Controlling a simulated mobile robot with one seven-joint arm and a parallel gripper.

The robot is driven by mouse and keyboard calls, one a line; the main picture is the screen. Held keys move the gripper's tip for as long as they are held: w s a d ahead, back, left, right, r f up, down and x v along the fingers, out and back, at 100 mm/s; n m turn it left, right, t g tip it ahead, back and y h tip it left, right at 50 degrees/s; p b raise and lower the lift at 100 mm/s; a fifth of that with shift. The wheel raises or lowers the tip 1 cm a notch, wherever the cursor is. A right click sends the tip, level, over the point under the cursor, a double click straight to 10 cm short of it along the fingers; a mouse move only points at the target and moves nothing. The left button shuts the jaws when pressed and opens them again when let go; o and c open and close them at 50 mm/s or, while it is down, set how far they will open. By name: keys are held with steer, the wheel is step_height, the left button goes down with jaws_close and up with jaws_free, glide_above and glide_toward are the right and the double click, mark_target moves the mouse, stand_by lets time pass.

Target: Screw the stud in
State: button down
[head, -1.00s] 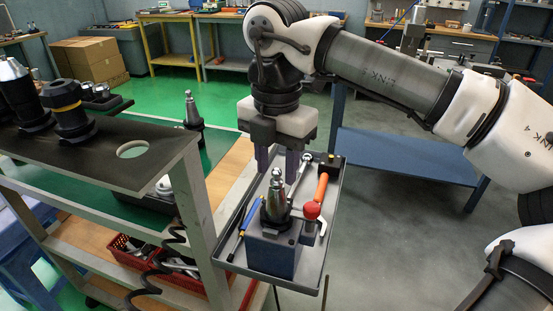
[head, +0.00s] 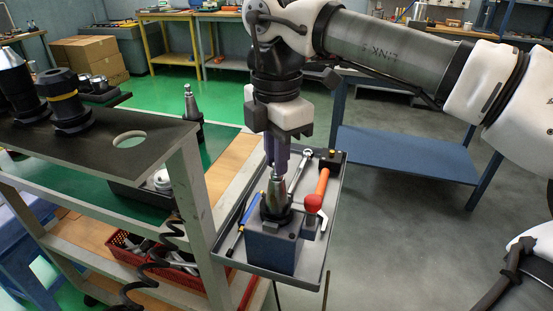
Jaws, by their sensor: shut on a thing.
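The holder stands upright, small end up, in a dark blue block (head: 272,250) on a grey tray. My gripper (head: 277,168) is above the holder, pointing straight down, with its fingers shut on the stud. The fingers hide most of the stud, so its seating in the holder cannot be seen.
A cart (head: 170,150) with dark holders stands at left. Clear floor is at right.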

steer(key=shift+m, duration=0.6)
steer(key=shift+m+p, duration=0.35)
steer(key=shift+m, duration=0.85)
steer(key=m, duration=0.3)
steer(key=shift+m, duration=0.3)
steer(key=c, duration=1.3)
jaws_free()
steer(key=shift+c, duration=0.2)
